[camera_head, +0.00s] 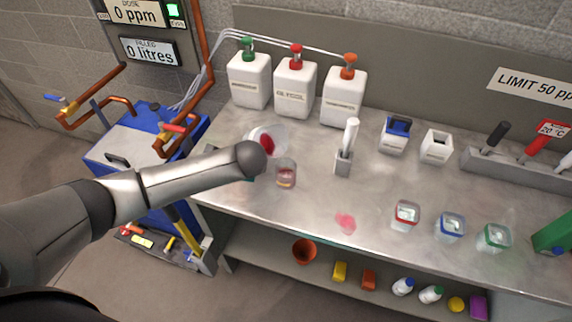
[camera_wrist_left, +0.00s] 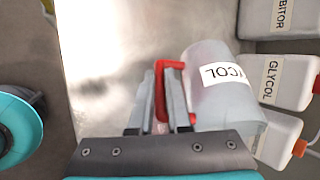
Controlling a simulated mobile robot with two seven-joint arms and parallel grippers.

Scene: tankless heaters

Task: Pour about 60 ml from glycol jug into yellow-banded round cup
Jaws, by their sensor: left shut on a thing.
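My left gripper (camera_wrist_left: 161,100) is shut on that handle. In the head view my left forearm hides the gripper and part of the jug. A clear round cup (camera_head: 286,174) stands on the bench just right of the gripper, with reddish liquid in it. I cannot tell its band colour. My right gripper is not in view.
A pink-red spill (camera_head: 345,223) lies on the bench. White dosing containers (camera_head: 294,88) stand at the back. A holder with a white stick (camera_head: 345,150) is right of the cup. Red-, blue- and green-rimmed square cups (camera_head: 452,225) stand at front right. The middle bench is mostly clear.

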